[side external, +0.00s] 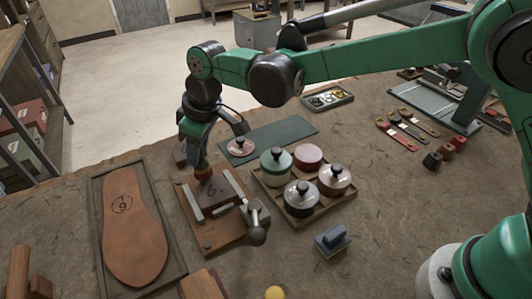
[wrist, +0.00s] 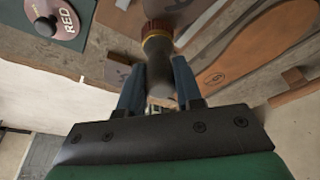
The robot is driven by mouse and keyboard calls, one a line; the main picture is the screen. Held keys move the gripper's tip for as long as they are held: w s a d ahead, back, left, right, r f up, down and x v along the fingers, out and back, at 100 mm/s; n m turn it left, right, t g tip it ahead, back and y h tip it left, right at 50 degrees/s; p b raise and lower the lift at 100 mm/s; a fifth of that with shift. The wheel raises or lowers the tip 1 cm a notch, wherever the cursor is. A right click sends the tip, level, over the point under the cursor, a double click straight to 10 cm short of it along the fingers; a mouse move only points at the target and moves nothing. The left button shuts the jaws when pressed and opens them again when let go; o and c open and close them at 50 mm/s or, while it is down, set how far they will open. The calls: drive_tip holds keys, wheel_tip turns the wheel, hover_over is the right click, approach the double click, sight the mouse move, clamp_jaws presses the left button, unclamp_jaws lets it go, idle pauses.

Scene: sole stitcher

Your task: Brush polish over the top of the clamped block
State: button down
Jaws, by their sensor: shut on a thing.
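My gripper (side external: 197,150) is shut on a brush, above the clamp fixture. In the wrist view, its two blue-grey fingers (wrist: 158,85) grip the brush's dark handle. The brush (wrist: 158,42) has a brass-coloured ferrule and a dark red tip. In the side view the brush (side external: 202,172) points down at the far part of the clamped block. The brown block (side external: 213,190) bears a dark mark and sits between the grey metal bars of the wooden clamp fixture (side external: 208,238). The brush tip is at or just above the block; I cannot tell if it touches.
A tray right of the clamp holds several pots; the reddish pot (side external: 308,156) has no lid. A lid marked RED (wrist: 62,18) lies on the green mat (side external: 285,131). A shoe sole (side external: 135,235) lies left. The clamp's handle (side external: 257,236) sticks out at its right.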

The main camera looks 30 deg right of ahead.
drive_tip(key=shift+s+f, duration=0.3)
drive_tip(key=shift+f, duration=0.15)
drive_tip(key=shift+s+a, duration=0.15)
drive_tip(key=shift+s, duration=3)
drive_tip(key=shift+w+d, duration=0.2)
drive_tip(key=shift+w, duration=3.3)
drive_tip(key=shift+d, duration=0.35)
drive_tip(key=shift+s+d, duration=0.1)
drive_tip(key=shift+s, duration=3.45)
drive_tip(key=shift+w, duration=3.5)
drive_tip(key=shift+r, duration=4.05)
